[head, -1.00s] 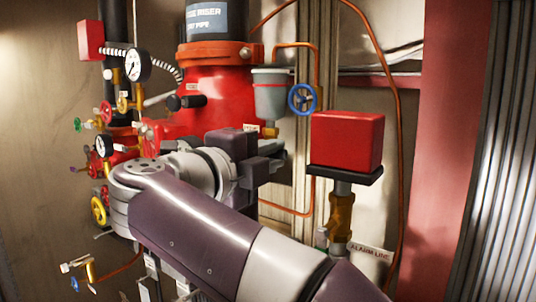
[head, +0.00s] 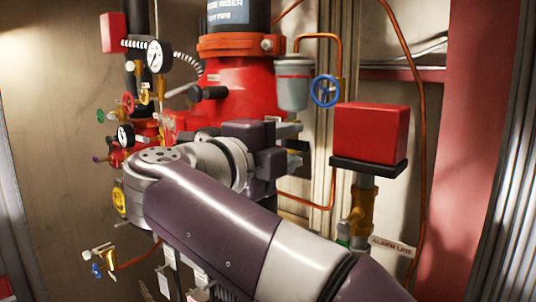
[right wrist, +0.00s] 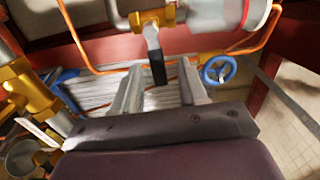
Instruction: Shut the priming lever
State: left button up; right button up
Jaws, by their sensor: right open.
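The priming lever (right wrist: 155,58), a pale metal bar with a black grip, hangs from a brass valve (right wrist: 150,17) in the right wrist view. The black grip shows between the two fingertips of my open right gripper (right wrist: 161,68). I see no clear contact with either finger and cannot judge the depth between them. In the head view my right gripper (head: 293,145) is below the grey cup (head: 293,84) and left of the red box. The lever cannot be made out there. My left gripper is not in view.
A blue handwheel (head: 325,90) is just above and right of the gripper. The red box (head: 370,133) stands to the right. The red riser (head: 240,88), gauges (head: 159,56) and small valves crowd the left. Copper pipe (head: 310,199) runs below the gripper.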

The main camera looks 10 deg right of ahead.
jog(key=b+v, duration=0.2)
jog(key=v, duration=0.9)
jog(key=shift+s+a+b, duration=0.25)
jog(key=shift+a+b, duration=0.05)
